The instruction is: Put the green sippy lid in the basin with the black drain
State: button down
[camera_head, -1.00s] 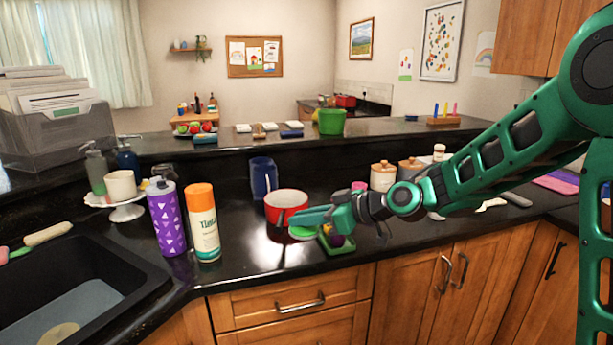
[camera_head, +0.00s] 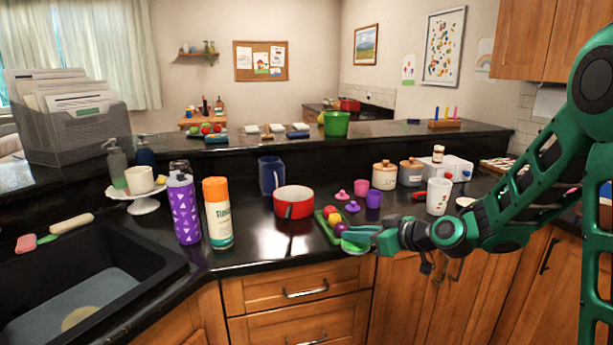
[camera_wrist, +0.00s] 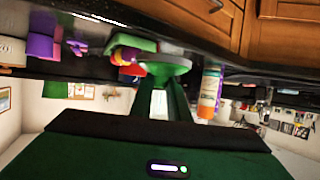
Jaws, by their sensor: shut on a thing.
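My gripper (camera_head: 358,238) is shut on the green sippy lid (camera_head: 354,248) and holds it above the counter's front edge, just in front of a small green tray. In the wrist view the lid (camera_wrist: 165,63) is a green disc, seen nearly edge-on, at the fingertips (camera_wrist: 163,85). A black sink basin (camera_head: 120,258) lies at the far left, well away from the gripper. A round yellowish patch (camera_head: 78,318) shows on its grey floor. No black drain and no second basin can be made out.
A purple bottle (camera_head: 185,210), an orange-capped can (camera_head: 217,215) and a red pot (camera_head: 293,203) stand between gripper and sink. The green tray (camera_head: 324,228) holds fruit. Cups stand behind it. A cake stand (camera_head: 143,205) is behind the sink. Bare counter lies before the pot.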

jog(key=w+d+f+m+t+h, duration=0.1)
jog(key=d+f, duration=0.3)
jog(key=d, duration=0.4)
jog(key=w+d+f+m+t+h, duration=0.1)
jog(key=d+f+m+h, duration=0.3)
jog(key=d, duration=0.5)
jog(key=shift+w+t, duration=0.35)
jog(key=shift+t, duration=0.05)
jog(key=shift+d, duration=0.1)
